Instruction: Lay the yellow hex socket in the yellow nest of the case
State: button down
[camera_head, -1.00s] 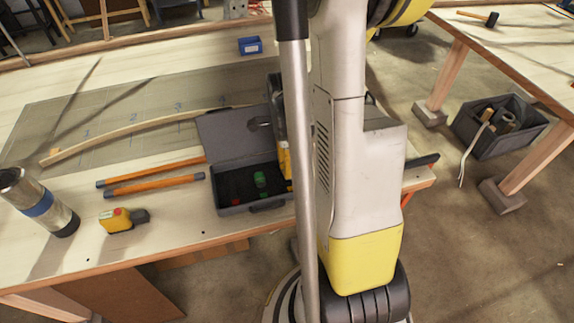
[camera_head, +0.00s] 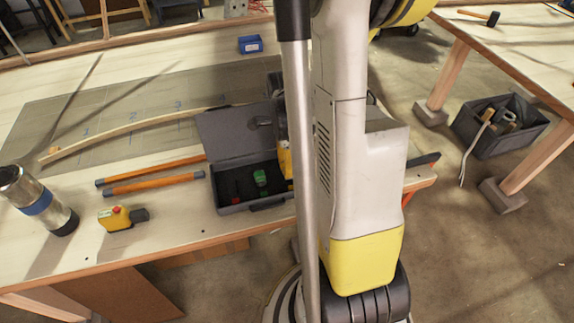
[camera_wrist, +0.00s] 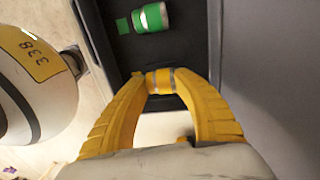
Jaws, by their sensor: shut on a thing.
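The yellow hex socket (camera_wrist: 159,81), with silver-grey bands, lies crosswise between the fingertips of my gripper (camera_wrist: 160,82) in the wrist view. My gripper is shut on it, over the dark inside of the open case (camera_wrist: 215,50). I cannot tell whether the socket touches the case floor. The yellow nest is not clearly visible; fingers and socket cover that area. A green socket (camera_wrist: 152,17) lies ahead, beside a green square (camera_wrist: 122,25). In the head view the case (camera_head: 228,208) stands on the bench, its right end hidden behind my arm.
Two orange bars (camera_head: 150,187) lie left of the case. The case lid (camera_head: 225,135) stands open behind.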

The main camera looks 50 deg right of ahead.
jog(key=shift+f+b, duration=0.45)
jog(key=shift+f, duration=0.05)
dwell(0.3)
jog(key=c, duration=1)
grip_release()
jog(key=shift+o, duration=0.2)
jog(key=shift+r+p, duration=2.65)
jog(key=shift+r, duration=0.9)
jog(key=shift+a, duration=0.1)
